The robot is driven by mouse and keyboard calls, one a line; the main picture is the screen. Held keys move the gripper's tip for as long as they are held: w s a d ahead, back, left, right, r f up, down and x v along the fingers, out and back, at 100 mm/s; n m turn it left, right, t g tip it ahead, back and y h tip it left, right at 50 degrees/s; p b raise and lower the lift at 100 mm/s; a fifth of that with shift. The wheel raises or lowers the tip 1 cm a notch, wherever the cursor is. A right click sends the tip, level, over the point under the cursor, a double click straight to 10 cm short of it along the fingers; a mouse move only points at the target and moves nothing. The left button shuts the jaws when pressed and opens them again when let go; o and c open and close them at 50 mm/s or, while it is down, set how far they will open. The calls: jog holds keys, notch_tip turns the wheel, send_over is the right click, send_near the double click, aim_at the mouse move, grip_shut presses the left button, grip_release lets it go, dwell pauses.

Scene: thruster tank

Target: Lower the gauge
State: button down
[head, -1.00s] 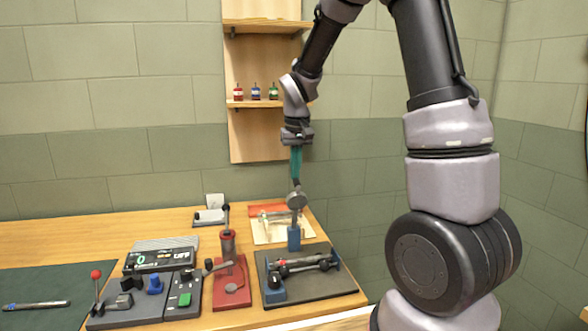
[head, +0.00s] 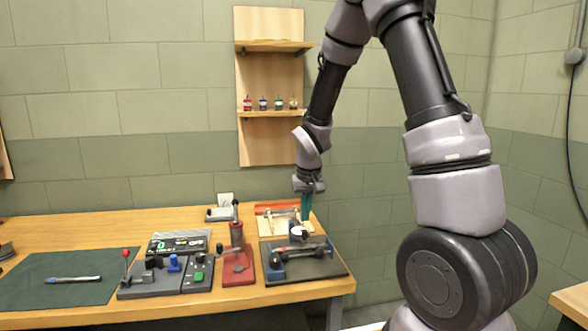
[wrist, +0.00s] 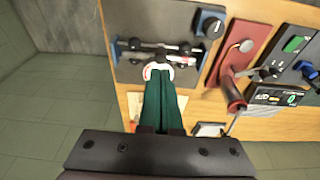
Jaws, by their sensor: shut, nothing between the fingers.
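The gauge (head: 299,232) is a small round dial with a pale face, low over a dark base plate (head: 325,272) at the bench's right end. In the wrist view the gauge (wrist: 171,72) shows as a white and red disc, partly covered by my fingertips. My gripper (head: 304,220) points down with its green fingers shut together and nothing between them. In the wrist view its fingertips (wrist: 159,76) are right at the gauge, seemingly touching it, though contact is hard to be sure of. A horizontal rod with dark and red parts (wrist: 165,48) lies just beyond the gauge on the plate.
A red stand with an upright lever (head: 237,262) is left of the plate. A control box with a red-knobbed lever (head: 135,283) and a display (head: 178,245) stand further left. A pen-like tool (head: 73,279) lies on a green mat (head: 30,289). A wall shelf (head: 268,114) holds small bottles.

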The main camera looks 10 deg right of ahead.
notch_tip(320, 180, down, 6)
jog(key=s, duration=0.2)
jog(key=shift+s+r, duration=0.15)
dwell(0.5)
jog(key=s+r, duration=0.6)
jog(key=s, duration=0.3)
jog(key=shift+s+r, duration=0.2)
jog(key=shift+s, duration=0.2)
